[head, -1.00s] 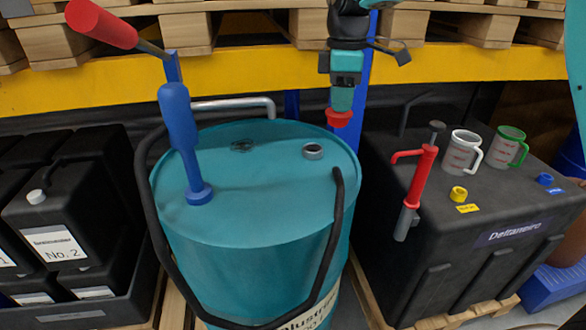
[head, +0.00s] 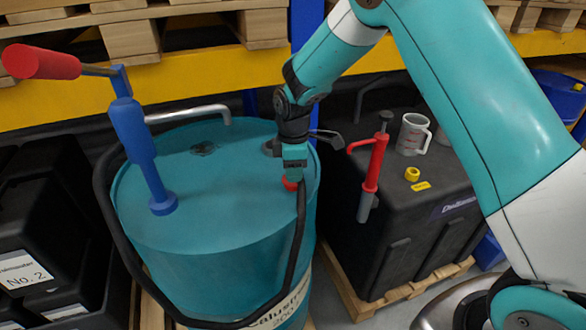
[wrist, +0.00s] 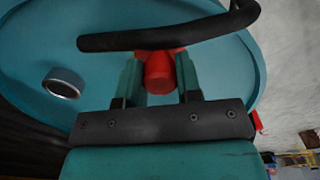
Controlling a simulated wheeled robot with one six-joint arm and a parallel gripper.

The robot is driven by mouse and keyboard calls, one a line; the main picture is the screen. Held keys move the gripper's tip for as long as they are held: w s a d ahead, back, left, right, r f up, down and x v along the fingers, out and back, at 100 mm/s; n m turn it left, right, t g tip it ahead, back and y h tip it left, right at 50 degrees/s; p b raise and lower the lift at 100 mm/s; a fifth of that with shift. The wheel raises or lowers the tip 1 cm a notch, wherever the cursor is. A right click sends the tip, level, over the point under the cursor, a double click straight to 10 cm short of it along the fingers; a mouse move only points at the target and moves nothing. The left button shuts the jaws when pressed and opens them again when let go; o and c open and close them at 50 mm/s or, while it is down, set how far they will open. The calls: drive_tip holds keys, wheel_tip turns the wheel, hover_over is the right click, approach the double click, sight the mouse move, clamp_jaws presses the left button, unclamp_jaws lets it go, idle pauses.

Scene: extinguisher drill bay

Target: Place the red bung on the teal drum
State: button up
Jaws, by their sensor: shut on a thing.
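The teal drum (head: 215,235) stands upright, and its lid also fills much of the wrist view (wrist: 35,115). My gripper (head: 291,180) is over the right part of the lid, shut on the red bung (head: 290,185). In the wrist view the bung (wrist: 160,74) sits between the two fingers, partly behind the black hose (wrist: 150,40). I cannot tell whether the bung touches the lid. A round grey-rimmed opening (wrist: 63,83) in the lid lies to the left of the bung there. In the head view my arm partly hides that opening.
A blue hand pump (head: 140,150) with a red handle stands on the drum's left side, and a bent grey pipe (head: 190,114) behind. To the right, a black tank (head: 400,235) carries a red pump (head: 376,165), a jug (head: 412,135) and a yellow cap (head: 412,174). Black canisters stand left.

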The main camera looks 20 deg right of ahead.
sight(294, 185)
drive_tip(key=shift+f, duration=0.65)
drive_tip(key=o, duration=1)
drive_tip(key=shift+f, duration=0.1)
wheel_tip(294, 185, up, 12)
drive_tip(key=b, duration=0.4)
drive_tip(key=shift+f, duration=0.2)
drive_tip(key=s+a+r+m+y, duration=0.1)
drive_tip(key=s+r+m, duration=0.1)
drive_tip(key=s, duration=0.8)
drive_tip(key=s+a+r+m+y, duration=0.1)
drive_tip(key=s+a+r+m, duration=0.1)
drive_tip(key=s, duration=0.8)
drive_tip(key=s+a+r+m+y, duration=0.1)
drive_tip(key=s+m, duration=0.3)
drive_tip(key=s, duration=0.7)
drive_tip(key=shift+a+r+y, duration=0.4)
drive_tip(key=shift+y, duration=0.2)
